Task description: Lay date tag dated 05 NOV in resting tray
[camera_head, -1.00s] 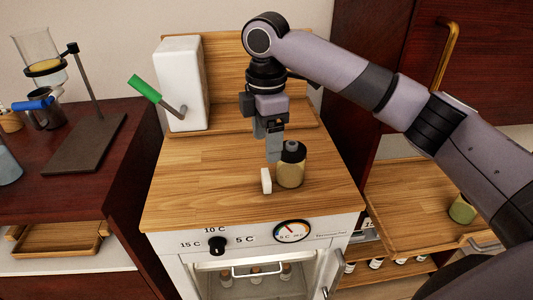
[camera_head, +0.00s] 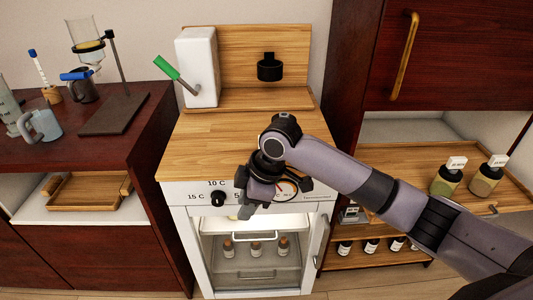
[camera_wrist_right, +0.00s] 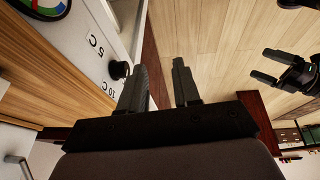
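Two white tags (camera_head: 456,162) (camera_head: 498,160) show at the tops of two bottles at the right in the head view; their print is too small to read, so I cannot tell which is dated 05 NOV. A shallow wooden tray (camera_head: 88,190) lies on the white shelf at the left; I cannot tell whether it is the resting tray. My right gripper (camera_head: 246,208) is in front of the white cabinet, by its knob and dial. The right wrist view shows its fingers (camera_wrist_right: 158,88) apart and empty. My left gripper (camera_wrist_right: 267,65) shows there, fingers apart and empty.
The wooden counter top (camera_head: 230,135) is clear. The two bottles (camera_head: 446,180) (camera_head: 484,182) stand on a wooden pull-out board (camera_head: 405,170).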

